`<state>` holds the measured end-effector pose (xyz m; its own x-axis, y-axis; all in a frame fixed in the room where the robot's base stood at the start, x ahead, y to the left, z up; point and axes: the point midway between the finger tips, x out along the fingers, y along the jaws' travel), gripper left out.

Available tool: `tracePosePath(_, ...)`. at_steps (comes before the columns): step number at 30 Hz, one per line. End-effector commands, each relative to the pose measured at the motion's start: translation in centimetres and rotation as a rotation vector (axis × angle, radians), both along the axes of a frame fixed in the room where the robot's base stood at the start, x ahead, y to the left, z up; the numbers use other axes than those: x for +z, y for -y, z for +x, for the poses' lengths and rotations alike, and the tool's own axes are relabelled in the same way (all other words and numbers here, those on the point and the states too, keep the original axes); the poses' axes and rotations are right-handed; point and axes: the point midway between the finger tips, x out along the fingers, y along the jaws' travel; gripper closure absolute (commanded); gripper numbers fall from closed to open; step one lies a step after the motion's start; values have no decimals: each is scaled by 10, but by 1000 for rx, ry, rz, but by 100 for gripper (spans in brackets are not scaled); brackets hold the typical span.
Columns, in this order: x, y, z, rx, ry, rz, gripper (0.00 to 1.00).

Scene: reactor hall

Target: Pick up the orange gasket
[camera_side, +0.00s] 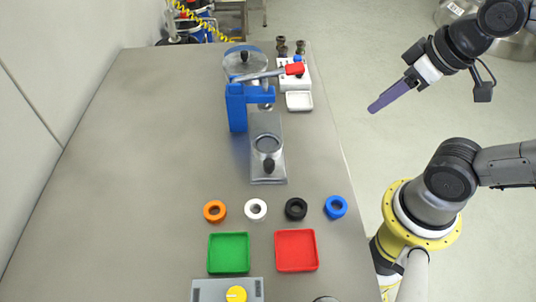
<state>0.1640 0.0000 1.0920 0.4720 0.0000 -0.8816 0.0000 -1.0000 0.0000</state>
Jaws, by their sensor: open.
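The orange gasket (215,211) is a small ring lying flat on the grey table, at the left end of a row of rings. My gripper (372,108) is at the upper right, raised and off to the right of the table's edge, well apart from the gasket. Its long bluish fingers point down and left. They overlap in this view, so the gap between them does not show, and nothing is seen held in them.
White (256,210), black (296,209) and blue (336,207) rings lie right of the orange one. A green tray (229,253) and red tray (296,251) sit in front. A blue lever press (237,108) stands behind. The table's left side (120,180) is clear.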

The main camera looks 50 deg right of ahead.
Motion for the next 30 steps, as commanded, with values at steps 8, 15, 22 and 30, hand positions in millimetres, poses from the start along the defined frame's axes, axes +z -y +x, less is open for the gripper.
tracePosePath(8, 0, 0, 0, 0, 0, 0, 22)
tracePosePath(15, 0, 0, 0, 0, 0, 0, 14)
tracePosePath(22, 11, 0, 0, 59, -3, -32, 14)
tracePosePath(30, 67, -27, 60, 316, -68, -101, 14)
